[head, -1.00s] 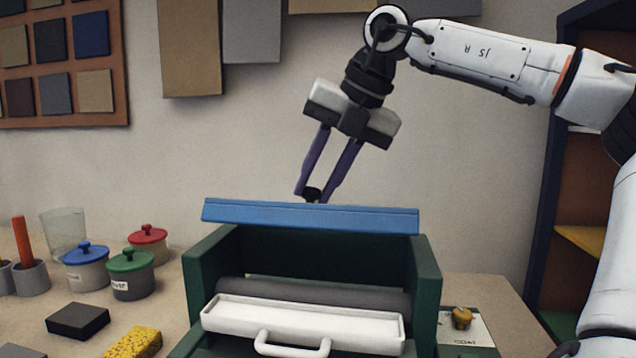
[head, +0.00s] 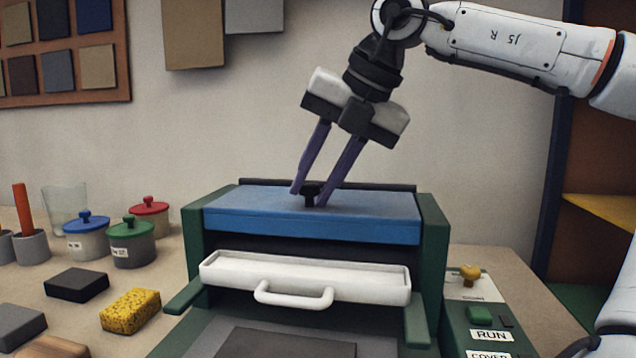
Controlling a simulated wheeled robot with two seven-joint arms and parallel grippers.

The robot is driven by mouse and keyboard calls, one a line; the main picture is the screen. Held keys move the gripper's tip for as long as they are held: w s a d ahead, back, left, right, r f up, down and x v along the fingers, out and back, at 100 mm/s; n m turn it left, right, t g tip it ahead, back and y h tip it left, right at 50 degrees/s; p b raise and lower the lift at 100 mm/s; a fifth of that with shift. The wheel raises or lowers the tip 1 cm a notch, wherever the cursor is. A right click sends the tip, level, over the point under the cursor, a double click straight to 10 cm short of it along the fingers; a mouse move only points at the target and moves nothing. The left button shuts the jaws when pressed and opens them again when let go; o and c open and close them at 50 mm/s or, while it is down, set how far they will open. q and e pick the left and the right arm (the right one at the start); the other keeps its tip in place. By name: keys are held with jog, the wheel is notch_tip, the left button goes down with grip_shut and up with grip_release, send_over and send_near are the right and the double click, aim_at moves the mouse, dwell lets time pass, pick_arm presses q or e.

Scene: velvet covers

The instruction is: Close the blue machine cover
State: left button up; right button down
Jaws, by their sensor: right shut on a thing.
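The blue cover (head: 370,222) lies across the top of the green machine (head: 432,250), nearly level, with its front face towards me. A white tray with a handle (head: 300,279) sits in the machine's front below the cover. Whether the cover is fully seated cannot be told from here. My left gripper is not in view.
A yellow sponge (head: 130,311), a dark block (head: 77,285) and lidded pots (head: 132,246) stand on the table left of the machine. A panel with a green button (head: 480,316) is at right. A shelf (head: 600,210) stands at far right.

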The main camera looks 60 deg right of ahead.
jog(key=shift+s+a+f+g, duration=0.15)
jog(key=shift+a+f, duration=0.1)
jog(key=shift+f, duration=0.3)
jog(key=shift+s+a+f+g, duration=0.1)
jog(key=shift+a+f+g, duration=0.1)
jog(key=shift+f, duration=0.35)
jog(key=c, duration=1.5)
grip_release()
jog(key=shift+a, duration=0.1)
jog(key=shift+t, duration=0.45)
jog(key=v, duration=0.4)
jog(key=w+p+v, duration=0.1)
jog(key=v, duration=0.3)
jog(key=r+p+v, duration=0.1)
jog(key=v, duration=0.3)
jog(key=shift+w+d, duration=0.35)
jog(key=shift+d, duration=0.05)
